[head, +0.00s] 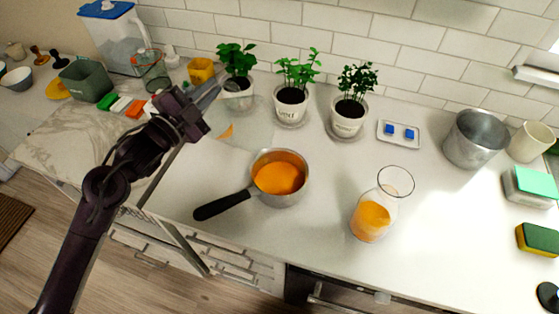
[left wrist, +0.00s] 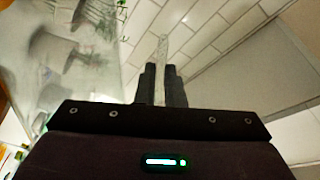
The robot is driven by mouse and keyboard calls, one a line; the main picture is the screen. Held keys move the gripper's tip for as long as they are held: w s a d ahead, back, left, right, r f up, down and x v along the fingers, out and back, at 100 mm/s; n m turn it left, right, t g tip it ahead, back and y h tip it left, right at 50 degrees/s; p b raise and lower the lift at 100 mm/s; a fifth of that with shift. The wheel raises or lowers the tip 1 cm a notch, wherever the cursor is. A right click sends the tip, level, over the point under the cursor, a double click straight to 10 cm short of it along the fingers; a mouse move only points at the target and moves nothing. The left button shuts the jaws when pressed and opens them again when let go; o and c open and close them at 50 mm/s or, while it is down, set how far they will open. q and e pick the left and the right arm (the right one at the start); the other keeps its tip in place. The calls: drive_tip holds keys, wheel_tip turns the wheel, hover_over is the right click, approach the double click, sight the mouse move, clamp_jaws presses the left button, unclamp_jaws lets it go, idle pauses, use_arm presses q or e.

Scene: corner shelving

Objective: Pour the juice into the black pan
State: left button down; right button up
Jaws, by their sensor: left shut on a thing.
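A steel pan (head: 262,196) with a long black handle (head: 222,205) stands on the counter and holds orange juice (head: 278,178). My left gripper (head: 205,103) is raised behind and left of the pan, shut on a clear jug (head: 245,137). In the left wrist view the fingers (left wrist: 162,85) close on a clear strip, seemingly the jug's handle (left wrist: 160,55). The jug is faint and looks tilted, with a little orange (head: 226,131) showing in it. A glass carafe (head: 388,196) with orange juice in its lower part stands right of the pan. My right gripper is out of view.
Several potted plants (head: 291,96) line the wall behind the pan. A tray with blue pieces (head: 399,134), a steel pot (head: 472,139) and sponges (head: 538,239) are at the right. A grey-green bin (head: 88,80) is at the left. The front counter is clear between pan and carafe.

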use_arm(q)
drive_tip(key=w+a+f+n+y+p, duration=0.1)
drive_tip(key=w+a+f+n+p, duration=0.2)
drive_tip(key=f+n, duration=0.7)
drive_tip(key=w+a+n, duration=0.2)
drive_tip(key=a+n, duration=0.1)
drive_tip(key=a, duration=0.1)
drive_tip(key=shift+w+f+g, duration=0.25)
drive_tip(key=shift+f+g, duration=0.05)
drive_tip(key=shift+a+f, duration=0.1)
